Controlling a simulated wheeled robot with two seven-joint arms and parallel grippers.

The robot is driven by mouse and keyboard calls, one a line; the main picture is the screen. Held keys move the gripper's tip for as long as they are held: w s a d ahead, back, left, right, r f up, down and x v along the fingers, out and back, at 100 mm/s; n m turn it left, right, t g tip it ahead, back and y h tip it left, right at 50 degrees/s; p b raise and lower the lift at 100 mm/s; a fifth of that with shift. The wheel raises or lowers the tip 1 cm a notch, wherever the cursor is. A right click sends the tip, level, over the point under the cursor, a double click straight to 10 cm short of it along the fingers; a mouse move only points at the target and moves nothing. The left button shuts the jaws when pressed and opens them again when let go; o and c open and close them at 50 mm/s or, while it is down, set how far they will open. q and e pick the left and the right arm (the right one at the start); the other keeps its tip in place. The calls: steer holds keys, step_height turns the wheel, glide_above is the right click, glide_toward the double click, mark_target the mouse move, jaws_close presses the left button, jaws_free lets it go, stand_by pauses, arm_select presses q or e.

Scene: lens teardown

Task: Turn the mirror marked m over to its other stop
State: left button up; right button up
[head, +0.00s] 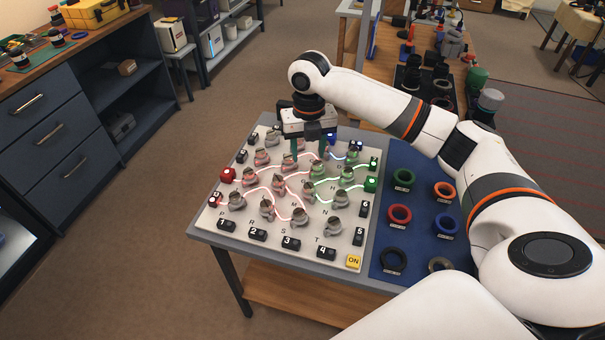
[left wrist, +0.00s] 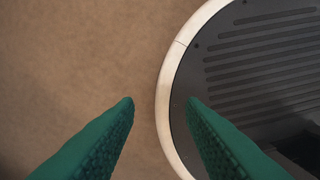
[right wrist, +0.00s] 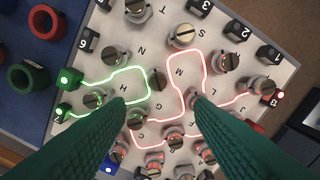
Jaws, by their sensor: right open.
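The letter M is printed on the white mirror board (head: 345,252). The mirror beside it, which I take as mirror m (head: 308,193), is a small grey knob-like piece among rows of similar ones. In the right wrist view mirror m (right wrist: 156,83) lies between the fingertips in the picture. My right gripper (head: 309,156) is open and empty, pointing down above the board, apart from the mirrors; it also frames the right wrist view (right wrist: 156,97). Which stop the mirror rests against is too small to tell. My left gripper (left wrist: 160,102) is open and empty over the floor.
Neighbouring mirrors stand close on all sides, with red and green light lines between them. A blue mat (head: 418,222) with coloured rings lies to the right.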

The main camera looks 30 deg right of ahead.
mark_target(309, 185)
steer(key=f, duration=1)
steer(key=shift+s+d+f+p, duration=0.1)
steer(key=shift+s+f+p, duration=0.1)
steer(key=shift+f+p, duration=0.1)
steer(key=shift+f, duration=0.45)
arm_select(q)
steer(key=shift+s+r, duration=0.3)
steer(key=shift+s, duration=0.1)
arm_select(e)
steer(key=c, duration=1)
steer(key=shift+r, duration=0.1)
arm_select(q)
steer(key=shift+r, duration=0.15)
